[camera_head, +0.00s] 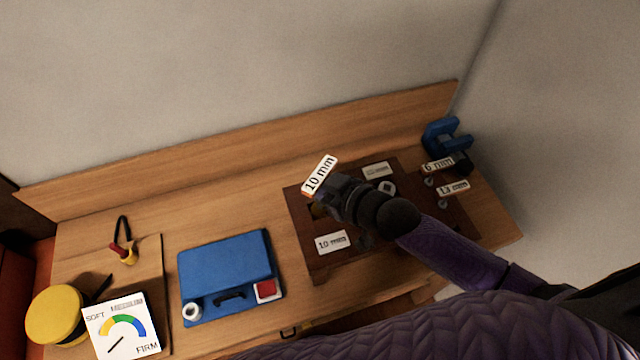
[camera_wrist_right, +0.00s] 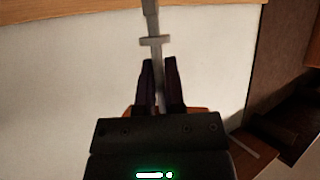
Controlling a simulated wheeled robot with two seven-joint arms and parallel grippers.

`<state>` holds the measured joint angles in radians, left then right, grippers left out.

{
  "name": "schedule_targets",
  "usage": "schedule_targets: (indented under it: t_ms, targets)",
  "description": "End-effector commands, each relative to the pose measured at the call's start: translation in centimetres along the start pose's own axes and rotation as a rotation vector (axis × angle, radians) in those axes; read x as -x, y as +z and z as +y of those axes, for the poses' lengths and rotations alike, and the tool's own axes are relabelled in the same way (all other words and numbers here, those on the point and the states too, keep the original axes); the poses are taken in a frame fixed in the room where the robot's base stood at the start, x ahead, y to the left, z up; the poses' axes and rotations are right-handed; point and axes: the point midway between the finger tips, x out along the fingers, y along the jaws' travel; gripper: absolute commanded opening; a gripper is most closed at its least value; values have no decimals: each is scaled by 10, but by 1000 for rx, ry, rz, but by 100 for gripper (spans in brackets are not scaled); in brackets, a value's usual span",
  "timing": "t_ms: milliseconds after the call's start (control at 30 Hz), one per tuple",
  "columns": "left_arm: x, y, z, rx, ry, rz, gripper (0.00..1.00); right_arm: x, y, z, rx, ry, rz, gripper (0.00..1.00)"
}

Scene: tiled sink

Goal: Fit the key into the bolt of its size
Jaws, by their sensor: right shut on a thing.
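My right gripper (camera_head: 330,198) is above the dark brown board (camera_head: 318,266). In the right wrist view my right gripper (camera_wrist_right: 160,75) is shut on a grey metal key (camera_wrist_right: 154,40), whose shaft with a short crossbar extends beyond the fingers. A tag reading 10 mm (camera_head: 320,174) shows at the gripper's end in the head view. The board bears a plate reading 10 mm (camera_head: 331,242) and a plate too blurred to read (camera_head: 376,170). A pale round bolt (camera_head: 387,188) with a dark diamond-shaped centre sits beside my gripper. My gripper and wrist hide part of the board.
Tags reading 6 mm (camera_head: 438,165) and apparently 13 mm (camera_head: 453,188) lie at the right. A blue holder (camera_head: 445,137) stands behind them. A blue case (camera_head: 226,268), a firmness dial (camera_head: 122,325) and a yellow round object (camera_head: 55,314) are at the left.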

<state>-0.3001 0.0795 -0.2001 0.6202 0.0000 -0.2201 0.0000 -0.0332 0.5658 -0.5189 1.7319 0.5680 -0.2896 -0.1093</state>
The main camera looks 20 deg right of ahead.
Motion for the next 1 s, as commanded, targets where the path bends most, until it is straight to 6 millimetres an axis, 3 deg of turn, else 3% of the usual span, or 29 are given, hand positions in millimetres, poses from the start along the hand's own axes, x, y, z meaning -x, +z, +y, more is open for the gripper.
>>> schedule_targets:
  t_ms: [1000]
  targets:
    - [5, -1, 0, 0, 0, 0, 59, 0, 0, 0, -1, 0, 0, 0]
